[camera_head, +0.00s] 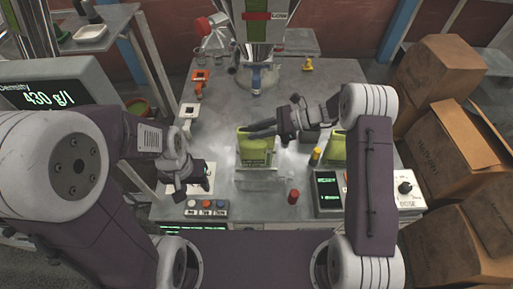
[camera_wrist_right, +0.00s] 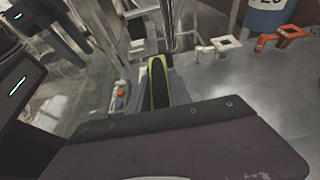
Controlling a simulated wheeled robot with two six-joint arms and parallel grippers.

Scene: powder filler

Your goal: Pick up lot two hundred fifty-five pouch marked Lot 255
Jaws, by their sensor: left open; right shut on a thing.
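A yellow-green pouch (camera_head: 256,152) stands upright at the middle of the table, at a pale holder (camera_head: 260,180). My right gripper (camera_head: 250,132) reaches in from the right and is shut on the top of this pouch. In the right wrist view the pouch (camera_wrist_right: 158,80) shows as a green rim around a dark middle, beyond my gripper's dark body. A second green pouch (camera_head: 337,148) stands further right, partly hidden by my right arm. The lot print on both is too small to read.
The filler machine (camera_head: 257,40) stands at the back centre. Orange-and-white fixtures (camera_head: 198,80) line the left side. A red-capped vial (camera_head: 293,196), a yellow cylinder (camera_head: 315,156) and a green-display unit (camera_head: 327,190) stand front right. A button box (camera_head: 206,208) sits front left. Cardboard boxes (camera_head: 440,75) are at right.

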